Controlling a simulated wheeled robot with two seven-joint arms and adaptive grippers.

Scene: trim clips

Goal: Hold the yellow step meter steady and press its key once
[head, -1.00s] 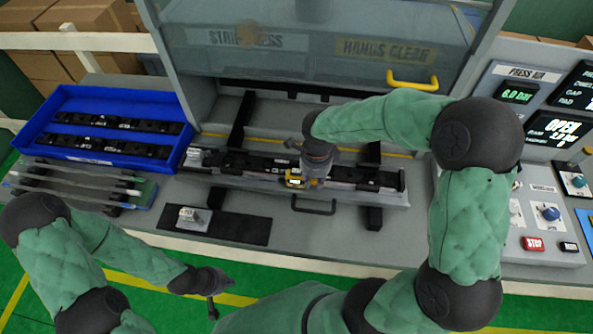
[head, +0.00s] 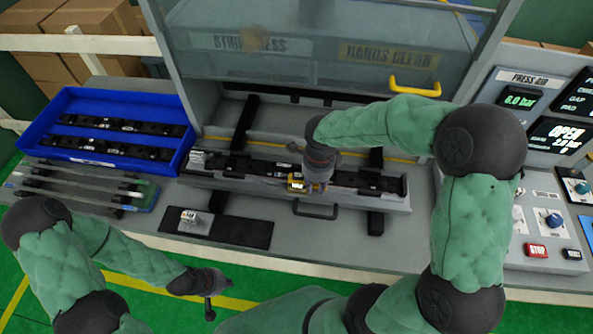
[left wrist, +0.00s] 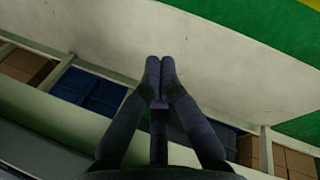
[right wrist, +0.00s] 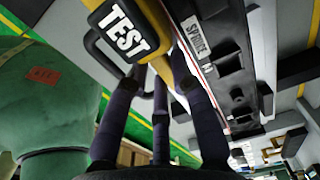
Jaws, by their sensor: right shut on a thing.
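The yellow step meter (head: 297,184) is at the front edge of the long black trim piece in the press fixture, in the head view. My right gripper (head: 312,184) is shut on it from above. In the right wrist view the meter's yellow body (right wrist: 152,14) is at the fingertips, with a black part marked TEST (right wrist: 122,32) beside it. I cannot tell whether the meter touches the trim. My left gripper (head: 209,302) is low at the front, away from the meter. In the left wrist view its fingertips (left wrist: 160,75) are together and empty.
A black mat (head: 243,232) with a small metal block (head: 192,220) lies front left of the fixture (head: 395,203). A blue bin (head: 178,168) with black trim pieces stands at left. The control panel (head: 512,262) is at right, beside my right arm. A handle (head: 315,211) sticks out in front.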

